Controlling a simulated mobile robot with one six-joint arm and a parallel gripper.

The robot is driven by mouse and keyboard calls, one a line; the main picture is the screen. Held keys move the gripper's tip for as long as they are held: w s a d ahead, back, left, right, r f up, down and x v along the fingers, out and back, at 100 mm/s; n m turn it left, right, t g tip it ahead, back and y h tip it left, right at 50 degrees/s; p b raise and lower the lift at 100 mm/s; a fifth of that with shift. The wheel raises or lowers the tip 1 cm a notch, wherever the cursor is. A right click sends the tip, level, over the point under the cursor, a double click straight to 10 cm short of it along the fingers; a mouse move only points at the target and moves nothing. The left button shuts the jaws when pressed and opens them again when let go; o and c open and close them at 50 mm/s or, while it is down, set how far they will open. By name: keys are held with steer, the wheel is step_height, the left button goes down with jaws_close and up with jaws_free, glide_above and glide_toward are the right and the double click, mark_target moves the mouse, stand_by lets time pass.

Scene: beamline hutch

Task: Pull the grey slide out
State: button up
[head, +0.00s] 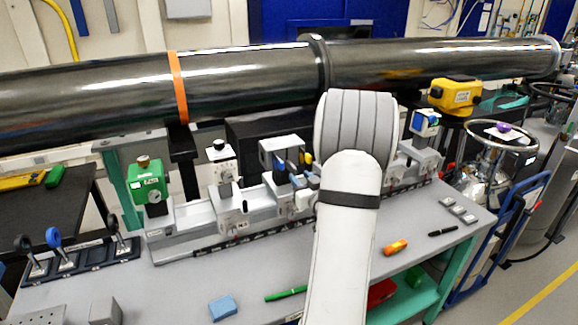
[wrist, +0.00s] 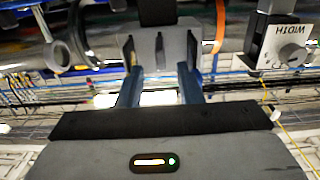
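A grey block with dark upright slots (wrist: 172,50), possibly the grey slide, is straight ahead of my gripper in the wrist view. My gripper (wrist: 159,80) has its two blue-grey fingers apart, with a visible gap between them. The fingertips reach the lower part of the block; I cannot tell whether they touch it. In the head view my gripper (head: 304,187) is mostly hidden by my white arm, beside a grey box-shaped unit (head: 281,152) on the bench rail. I cannot pick out the slide for certain there.
The rail (head: 195,215) carries several units, including a green box (head: 147,183) and a white knobbed unit (head: 222,165). A "WIDTH" knob unit (wrist: 283,47) is at the right in the wrist view. A large dark pipe (head: 250,72) runs above. A blue sponge (head: 222,307) and pens lie in front.

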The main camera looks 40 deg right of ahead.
mark_target(291, 167)
steer(key=p+x, duration=0.2)
steer(key=x, duration=0.5)
steer(key=shift+w, duration=0.25)
jaws_close()
stand_by(0.3)
